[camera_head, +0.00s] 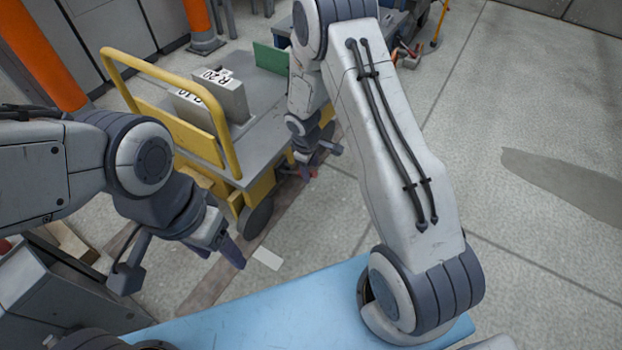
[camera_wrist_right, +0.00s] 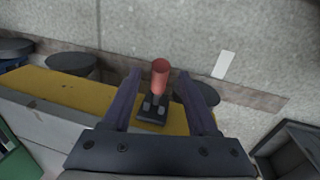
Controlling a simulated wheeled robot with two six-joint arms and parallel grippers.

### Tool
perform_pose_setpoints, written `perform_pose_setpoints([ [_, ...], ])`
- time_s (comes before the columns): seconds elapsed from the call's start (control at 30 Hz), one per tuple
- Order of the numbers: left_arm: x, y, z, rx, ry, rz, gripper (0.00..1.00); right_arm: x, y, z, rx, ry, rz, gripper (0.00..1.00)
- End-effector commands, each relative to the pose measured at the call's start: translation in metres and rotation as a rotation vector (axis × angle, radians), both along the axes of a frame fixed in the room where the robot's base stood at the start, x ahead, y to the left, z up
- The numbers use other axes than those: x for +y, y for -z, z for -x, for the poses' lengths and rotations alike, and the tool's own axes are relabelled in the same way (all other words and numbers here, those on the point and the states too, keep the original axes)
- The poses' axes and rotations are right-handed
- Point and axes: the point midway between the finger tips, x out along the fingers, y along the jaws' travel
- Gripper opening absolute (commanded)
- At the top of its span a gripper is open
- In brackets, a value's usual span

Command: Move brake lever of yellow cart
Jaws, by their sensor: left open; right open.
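The yellow cart (camera_head: 180,135) stands left of centre in the head view, with a grey deck and a yellow push handle. In the right wrist view its yellow side (camera_wrist_right: 85,95) runs across the picture. The brake lever (camera_wrist_right: 160,78) has a red grip on a dark base fixed at that side. My right gripper (camera_wrist_right: 162,88) is open, with one finger on each side of the lever in that view; contact cannot be told. In the head view my right gripper (camera_head: 308,170) is at the cart's right side, partly hidden. My left gripper (camera_head: 222,248) is open and empty, near the cart's front wheel.
Grey blocks (camera_head: 232,98) marked R 20 and R 10 and a green panel (camera_head: 270,57) are on the cart. A dark wheel (camera_head: 257,216) is below its near corner. A white plate (camera_head: 267,258) lies on the floor. Open floor (camera_head: 520,110) is on the right.

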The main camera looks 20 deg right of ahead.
Motion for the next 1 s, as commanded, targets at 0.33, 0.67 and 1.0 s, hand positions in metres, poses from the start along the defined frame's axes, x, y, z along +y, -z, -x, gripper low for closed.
perform_pose_setpoints([
  [0.33,0.0,0.019,0.0,0.0,0.0,0.0,0.62,-0.004,0.033,-0.004,0.0,0.0,0.0,0.59],
  [0.67,0.0,0.018,0.0,0.0,0.0,0.0,0.62,-0.004,0.033,-0.004,-0.001,0.0,0.001,0.29],
  [1.0,0.0,0.018,0.0,0.0,0.0,0.0,0.62,-0.004,0.033,-0.004,0.0,0.0,0.0,0.0],
])
